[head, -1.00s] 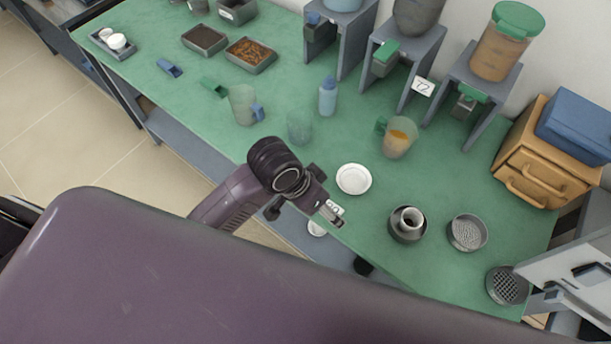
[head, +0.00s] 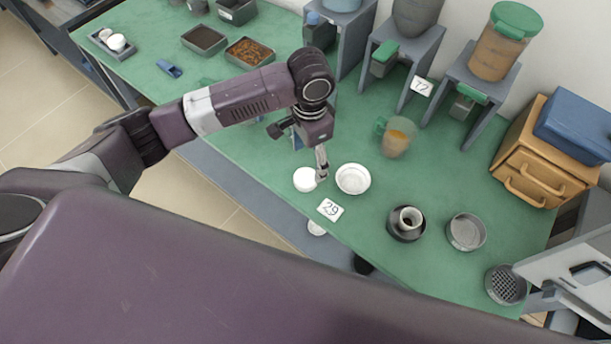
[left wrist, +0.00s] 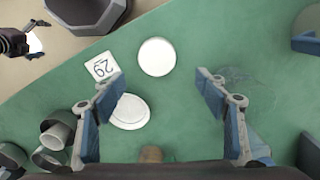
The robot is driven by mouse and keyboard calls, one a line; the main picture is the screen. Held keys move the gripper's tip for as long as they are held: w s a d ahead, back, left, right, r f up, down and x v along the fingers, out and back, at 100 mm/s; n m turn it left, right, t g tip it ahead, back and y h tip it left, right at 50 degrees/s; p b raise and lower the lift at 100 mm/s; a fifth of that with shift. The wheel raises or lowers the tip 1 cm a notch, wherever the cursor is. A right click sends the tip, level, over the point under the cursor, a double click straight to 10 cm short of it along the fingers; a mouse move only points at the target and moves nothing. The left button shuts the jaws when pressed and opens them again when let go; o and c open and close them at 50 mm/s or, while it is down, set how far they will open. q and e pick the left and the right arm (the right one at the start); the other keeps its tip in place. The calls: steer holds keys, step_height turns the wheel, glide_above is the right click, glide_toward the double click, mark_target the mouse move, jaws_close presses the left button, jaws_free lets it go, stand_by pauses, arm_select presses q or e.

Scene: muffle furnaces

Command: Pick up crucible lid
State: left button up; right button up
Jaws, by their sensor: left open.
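A plain round white piece that looks like the crucible lid (head: 303,180) sits near the front edge of the green table. The left wrist view shows it as a flat white disc (left wrist: 157,57); I cannot tell what is under it. A white dish with a raised rim (head: 353,179) stands to its right, apart from it. My left gripper (head: 322,168) points down just above and beside the lid. In the left wrist view its blue-padded fingers (left wrist: 158,80) are spread wide with nothing between them. A dark jointed part at that view's upper left may be my right gripper (left wrist: 15,42).
A card marked 29 (head: 330,209) lies close in front of the lid. A dark ringed vessel (head: 406,223), a grey sieve-like pan (head: 466,232) and a beaker with orange contents (head: 396,137) stand further right. Grey dispenser stands (head: 481,100) line the back.

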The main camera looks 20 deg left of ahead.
mark_target(305, 177)
arm_select(q)
steer(key=f, duration=0.1)
steer(key=s+f+p, duration=0.1)
steer(key=f, duration=0.3)
steer(key=shift+s+a+f+p, duration=0.15)
steer(key=shift+a+f+p, duration=0.1)
steer(key=shift+a+p, duration=0.05)
steer(key=shift+f, duration=0.5)
steer(key=c, duration=0.9)
